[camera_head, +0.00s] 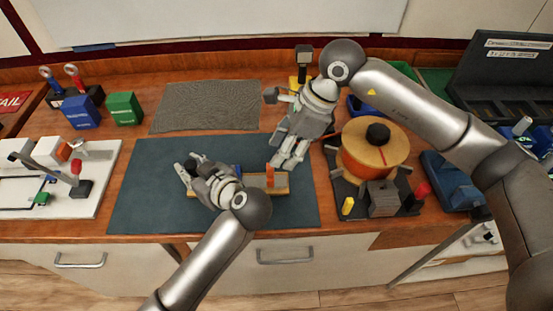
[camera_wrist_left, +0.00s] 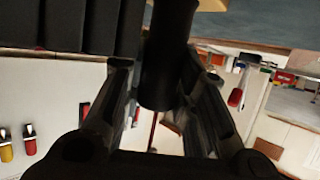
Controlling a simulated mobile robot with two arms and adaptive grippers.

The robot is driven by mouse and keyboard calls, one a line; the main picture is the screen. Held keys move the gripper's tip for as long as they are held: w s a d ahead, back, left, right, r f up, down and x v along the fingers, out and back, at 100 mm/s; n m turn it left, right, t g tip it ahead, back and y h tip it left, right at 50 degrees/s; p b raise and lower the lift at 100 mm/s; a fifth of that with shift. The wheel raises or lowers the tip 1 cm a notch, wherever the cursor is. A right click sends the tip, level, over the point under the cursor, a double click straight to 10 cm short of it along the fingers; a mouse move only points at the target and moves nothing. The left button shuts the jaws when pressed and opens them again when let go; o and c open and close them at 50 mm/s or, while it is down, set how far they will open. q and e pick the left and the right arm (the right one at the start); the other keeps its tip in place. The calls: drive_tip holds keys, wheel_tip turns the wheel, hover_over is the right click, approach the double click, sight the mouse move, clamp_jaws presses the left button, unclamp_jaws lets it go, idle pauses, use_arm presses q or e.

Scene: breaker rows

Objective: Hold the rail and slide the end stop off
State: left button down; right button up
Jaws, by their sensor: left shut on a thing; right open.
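A tan rail base (camera_head: 280,188) lies on the dark mat, mostly hidden behind my left gripper and arm. An orange upright piece (camera_head: 270,174), which looks like the end stop, stands near its right end. My left gripper (camera_head: 184,172) is at the left end of the base. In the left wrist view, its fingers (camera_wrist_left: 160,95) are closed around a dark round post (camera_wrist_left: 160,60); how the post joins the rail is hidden. My right gripper (camera_head: 285,162) is open and empty, pointing down just behind and right of the orange piece.
The blue-grey mat (camera_head: 145,200) is clear on its left. A wooden spool (camera_head: 375,150) and a grey block (camera_head: 383,198) stand close to the right. Blue (camera_head: 82,113) and green (camera_head: 125,108) bins stand back left. A white board (camera_head: 90,195) lies at left.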

use_arm(q)
drive_tip(key=shift+d, duration=0.15)
use_arm(e)
drive_tip(key=v, duration=0.6)
drive_tip(key=shift+d, duration=0.1)
use_arm(q)
drive_tip(key=c, duration=1.1)
unclamp_jaws()
drive_tip(key=shift+s, duration=0.1)
drive_tip(key=v, duration=1.2)
